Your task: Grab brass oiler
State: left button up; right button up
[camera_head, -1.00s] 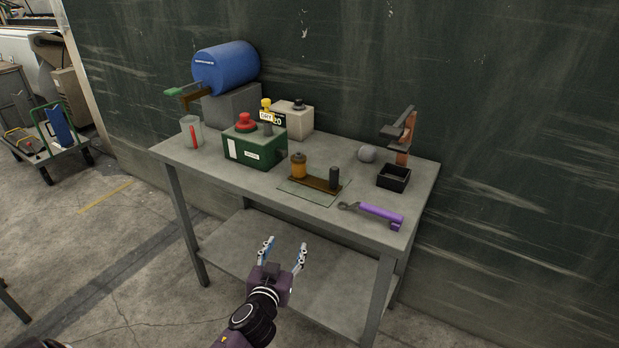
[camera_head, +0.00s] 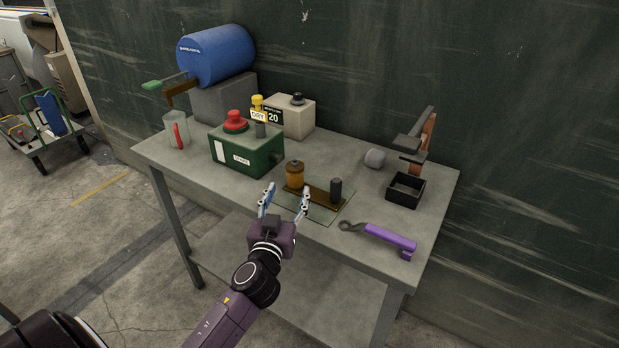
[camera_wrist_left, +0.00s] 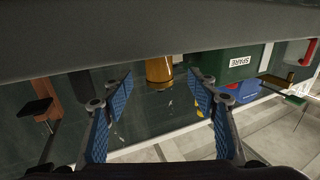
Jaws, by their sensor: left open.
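The brass oiler (camera_head: 294,174), a small amber-brown cylinder with a darker cap, stands upright at the left end of a flat brown bar on the workbench (camera_head: 420,232). A dark cylinder (camera_head: 336,190) stands at the bar's other end. My left gripper (camera_head: 285,198) is open and empty at the bench's front side, just short of the oiler, its fingers pointing toward it. In the left wrist view the oiler (camera_wrist_left: 159,70) shows beyond and between the blue-padded fingers, partly cut off by a grey band across the top. My right gripper is not in view.
A green box (camera_head: 246,150) with a red knob stands left of the oiler. A purple-handled wrench (camera_head: 388,237), a black tray (camera_head: 405,190) and a grey ball (camera_head: 375,158) lie to the right. A blue drum (camera_head: 216,55) stands at the back left.

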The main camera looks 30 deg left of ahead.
aim_at(293, 179)
pick_arm(q)
jog(key=shift+w+a+r, duration=0.1)
jog(key=shift+w+r, duration=0.15)
jog(key=shift+w, duration=0.05)
jog(key=shift+w+a+r, duration=0.15)
jog(key=shift+w+a, duration=0.05)
jog(key=shift+w, duration=0.3)
jog(key=x, duration=0.1)
jog(key=p+x, duration=0.1)
jog(key=x, duration=0.1)
jog(key=shift+w+f, duration=0.2)
jog(key=shift+w, duration=0.1)
jog(key=shift+w+a, duration=0.2)
jog(key=shift+w, duration=0.25)
jog(key=shift+c, duration=0.2)
jog(key=c, duration=1.3)
jog(key=shift+c, duration=0.7)
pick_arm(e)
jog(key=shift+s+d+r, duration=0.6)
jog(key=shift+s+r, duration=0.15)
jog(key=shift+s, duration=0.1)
